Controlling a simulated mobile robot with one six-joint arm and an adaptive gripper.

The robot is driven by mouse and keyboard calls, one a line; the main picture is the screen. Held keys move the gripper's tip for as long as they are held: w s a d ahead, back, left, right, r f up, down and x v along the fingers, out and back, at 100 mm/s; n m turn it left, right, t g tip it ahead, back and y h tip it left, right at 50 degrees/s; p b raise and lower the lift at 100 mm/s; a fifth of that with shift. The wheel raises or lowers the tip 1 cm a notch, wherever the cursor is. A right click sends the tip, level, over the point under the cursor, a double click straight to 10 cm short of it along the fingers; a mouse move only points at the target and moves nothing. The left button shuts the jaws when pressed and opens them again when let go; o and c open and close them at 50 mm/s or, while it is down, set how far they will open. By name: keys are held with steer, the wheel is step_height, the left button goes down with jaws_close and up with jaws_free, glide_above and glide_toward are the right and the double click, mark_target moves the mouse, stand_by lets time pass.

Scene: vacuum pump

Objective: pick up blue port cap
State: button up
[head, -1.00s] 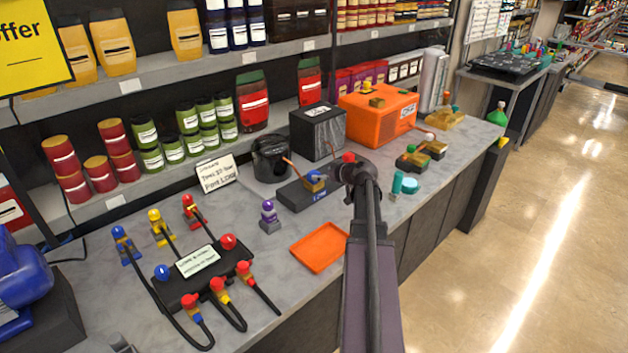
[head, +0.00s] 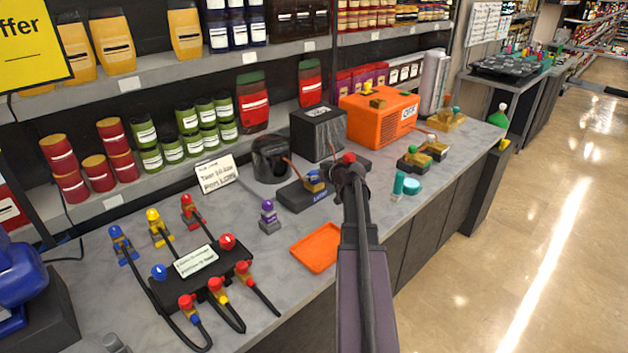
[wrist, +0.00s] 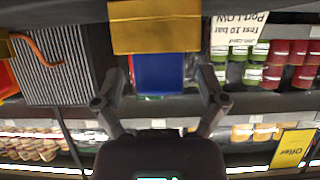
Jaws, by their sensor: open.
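The blue port cap (head: 314,188) sits with a brass fitting (head: 313,176) on a dark block on the counter, in the middle of the head view. In the wrist view the blue cap (wrist: 158,74) shows as a blue square against the brass fitting (wrist: 155,27). My gripper (head: 345,178) is just right of the cap in the head view; its fingers are hard to make out there. In the wrist view my gripper (wrist: 160,101) is open, with one finger on either side of the blue cap and nothing held. Whether the fingers reach the cap's depth is unclear.
A black finned box (head: 318,133) and an orange pump housing (head: 380,115) stand behind my gripper. A dark hose manifold (head: 200,280) lies further left. A white sign (head: 215,174) stands behind.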

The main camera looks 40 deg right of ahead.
mark_target(314, 173)
steer(key=c, duration=1.2)
steer(key=shift+r, duration=0.1)
steer(key=shift+c, duration=0.2)
step_height(314, 173, up, 4)
steer(key=p, duration=0.3)
steer(key=shift+f+p, duration=0.25)
steer(key=shift+p, duration=0.1)
steer(key=s+r+p, duration=0.1)
steer(key=s, duration=1.5)
steer(key=shift+a+r, duration=0.15)
steer(key=shift+a, duration=0.15)
